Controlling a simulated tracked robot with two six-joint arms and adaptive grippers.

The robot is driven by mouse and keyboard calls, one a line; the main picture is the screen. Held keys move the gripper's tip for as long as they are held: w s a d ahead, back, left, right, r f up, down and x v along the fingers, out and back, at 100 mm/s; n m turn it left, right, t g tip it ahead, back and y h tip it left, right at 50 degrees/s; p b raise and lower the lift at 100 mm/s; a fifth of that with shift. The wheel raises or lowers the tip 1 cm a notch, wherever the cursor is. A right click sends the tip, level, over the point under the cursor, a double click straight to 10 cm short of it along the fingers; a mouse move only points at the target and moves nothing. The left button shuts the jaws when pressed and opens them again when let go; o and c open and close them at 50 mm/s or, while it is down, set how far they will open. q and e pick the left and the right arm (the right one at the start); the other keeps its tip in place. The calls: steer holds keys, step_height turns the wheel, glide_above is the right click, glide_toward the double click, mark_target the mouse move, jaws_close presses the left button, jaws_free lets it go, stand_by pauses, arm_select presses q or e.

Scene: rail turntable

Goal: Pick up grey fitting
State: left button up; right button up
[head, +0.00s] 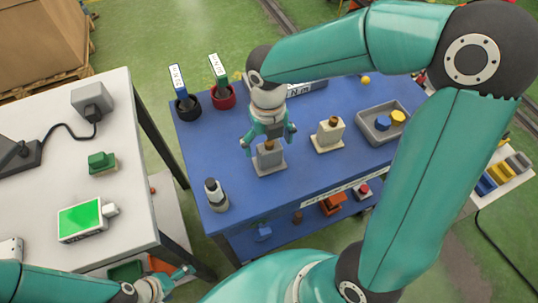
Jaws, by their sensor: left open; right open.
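A grey fitting (269,157), a block on a pale flat base, stands on the blue table (215,150). My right gripper (268,147) points down over it, open, with one finger on each side of its top. I cannot tell whether the fingers touch it. A similar beige fitting (328,135) with a brown knob stands just to its right. My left gripper (182,281) is open and empty, low at the bottom left, beside the white table.
A black-and-white bottle (216,195) stands at the blue table's front left. Two round holders with tagged tools (221,95) are at the back. A grey tray (367,128) holds blue and yellow parts. The white table (135,170) carries a green-screen device (82,220).

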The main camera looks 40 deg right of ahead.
mark_target(269, 155)
steer(key=shift+d+f, duration=0.2)
steer(key=shift+f, duration=2.75)
steer(key=shift+c, duration=0.2)
steer(key=shift+r, duration=0.1)
steer(key=c, duration=1.5)
steer(key=shift+o, duration=0.2)
